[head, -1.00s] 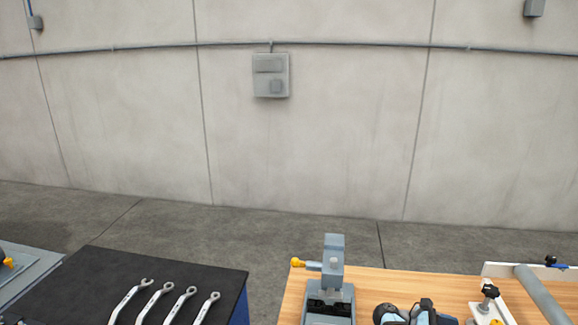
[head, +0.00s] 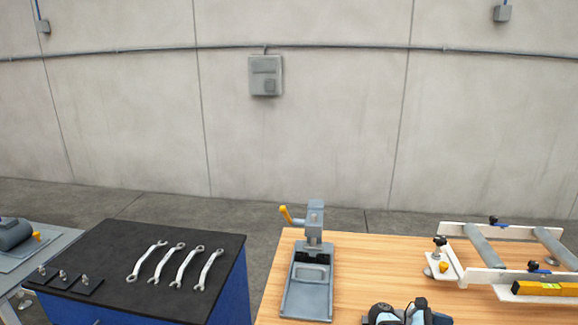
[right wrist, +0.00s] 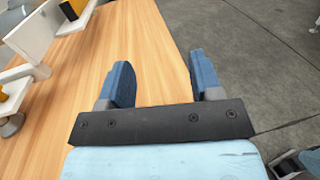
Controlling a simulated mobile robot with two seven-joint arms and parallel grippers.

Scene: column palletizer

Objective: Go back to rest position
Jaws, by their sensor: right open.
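My right gripper (right wrist: 160,85) shows in the right wrist view. Its two blue fingers stand apart with nothing between them, above the right edge of the wooden workbench (right wrist: 130,45) and the grey floor. The bench also shows in the head view (head: 350,270). My left gripper is in neither current view. At the bottom edge of the head view, a dark and light-blue part (head: 400,314) is cut off; I cannot tell what it is.
A grey press-like tool (head: 308,285) stands on the bench. A white frame with grey rollers (head: 480,245) sits at its right, near a yellow level (head: 540,288). Several wrenches (head: 175,265) lie on a black-topped blue cabinet (head: 110,235). A floor gap separates cabinet and bench.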

